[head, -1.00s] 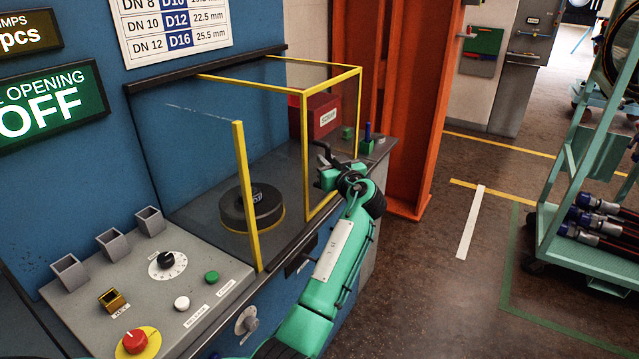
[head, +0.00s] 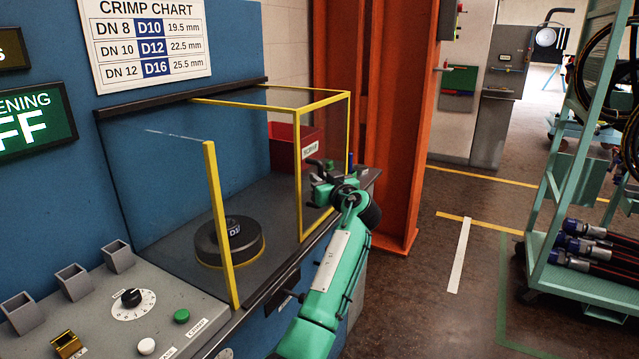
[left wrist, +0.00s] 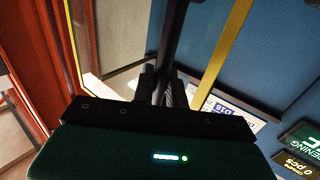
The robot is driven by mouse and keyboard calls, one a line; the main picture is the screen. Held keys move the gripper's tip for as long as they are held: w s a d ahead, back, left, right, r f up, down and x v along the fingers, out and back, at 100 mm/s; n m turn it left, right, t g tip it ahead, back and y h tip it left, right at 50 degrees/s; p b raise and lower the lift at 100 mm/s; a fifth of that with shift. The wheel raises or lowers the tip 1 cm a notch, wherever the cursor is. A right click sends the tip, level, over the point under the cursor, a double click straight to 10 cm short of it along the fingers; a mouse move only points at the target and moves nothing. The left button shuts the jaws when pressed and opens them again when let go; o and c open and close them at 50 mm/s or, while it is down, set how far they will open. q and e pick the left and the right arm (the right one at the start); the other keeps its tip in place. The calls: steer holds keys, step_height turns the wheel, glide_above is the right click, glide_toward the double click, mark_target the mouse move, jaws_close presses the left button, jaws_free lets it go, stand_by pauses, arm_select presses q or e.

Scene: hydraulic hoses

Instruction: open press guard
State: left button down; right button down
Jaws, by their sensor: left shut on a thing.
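The press guard (head: 299,170) is a clear box with yellow edges on the blue press. Its yellow-framed front panel stands at the right of the press bed. A gap lies between it and the yellow post (head: 220,225) at the left. My left gripper (head: 320,180) is at this front panel, shut on a dark bar that looks like the guard's handle. In the left wrist view, the fingers (left wrist: 160,85) close around the dark bar (left wrist: 172,40), with a yellow edge beside it. The exact contact is partly hidden by the gripper. My right gripper does not show.
A black round die (head: 230,240) sits on the press bed, exposed through the gap. A control panel (head: 130,325) with buttons and a dial is at the lower left. An orange column (head: 395,130) stands behind. A teal hose cart (head: 590,285) is at the right, with open floor between.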

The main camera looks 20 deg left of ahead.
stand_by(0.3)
arm_select(q)
steer(key=c, duration=1.8)
jaws_free()
